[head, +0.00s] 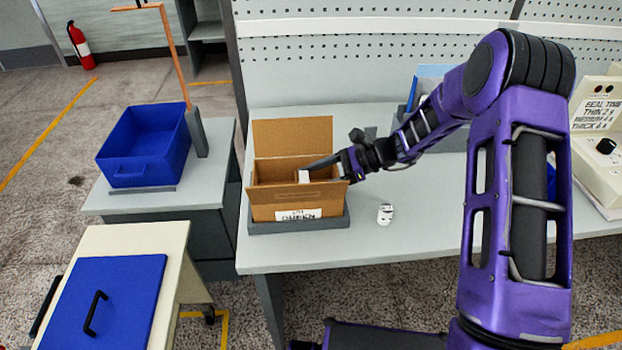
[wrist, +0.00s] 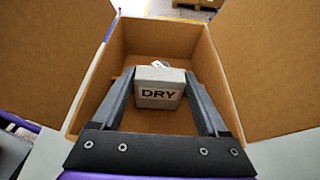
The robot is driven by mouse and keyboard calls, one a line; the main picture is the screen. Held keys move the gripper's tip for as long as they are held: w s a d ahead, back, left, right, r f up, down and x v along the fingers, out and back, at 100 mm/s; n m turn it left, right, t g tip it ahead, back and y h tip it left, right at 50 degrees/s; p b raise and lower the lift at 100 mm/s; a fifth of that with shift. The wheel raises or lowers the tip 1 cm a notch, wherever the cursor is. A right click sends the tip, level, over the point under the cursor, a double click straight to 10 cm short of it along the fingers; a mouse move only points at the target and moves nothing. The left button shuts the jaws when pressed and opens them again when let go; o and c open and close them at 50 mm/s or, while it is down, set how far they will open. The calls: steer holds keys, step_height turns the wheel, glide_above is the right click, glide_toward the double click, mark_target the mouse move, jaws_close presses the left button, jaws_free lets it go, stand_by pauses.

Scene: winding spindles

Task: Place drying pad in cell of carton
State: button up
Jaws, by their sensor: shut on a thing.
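The drying pad is a small pale grey block marked DRY (wrist: 159,94), held between the two dark fingers of my gripper (wrist: 159,74) in the wrist view. In the head view the pad (head: 304,176) shows as a white block at the carton's opening, with my gripper (head: 312,168) reaching in from the right. The carton (head: 285,198) is a brown box with open flaps and a QUEEN label on its front. In the wrist view the pad is over the carton's inside (wrist: 165,38). A small white thing shows just behind the pad. I cannot make out the cell walls or whether the pad touches the bottom.
The carton stands on a dark grey base (head: 243,224) on the grey bench (head: 400,240). A small white cylinder (head: 385,214) stands to its right. A blue bin (head: 146,152) is on the left table. A machine with timing labels (head: 600,150) is at far right.

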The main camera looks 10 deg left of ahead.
steer(key=shift+f, duration=0.2)
steer(key=o, duration=1.2)
steer(key=shift+o, duration=0.2)
steer(key=shift+w+d+r, duration=0.1)
steer(key=shift+d+r, duration=0.1)
steer(key=shift+r, duration=0.1)
steer(key=v, duration=1.1)
steer(key=shift+d+r, duration=0.2)
steer(key=shift+d, duration=0.05)
steer(key=shift+w, duration=0.1)
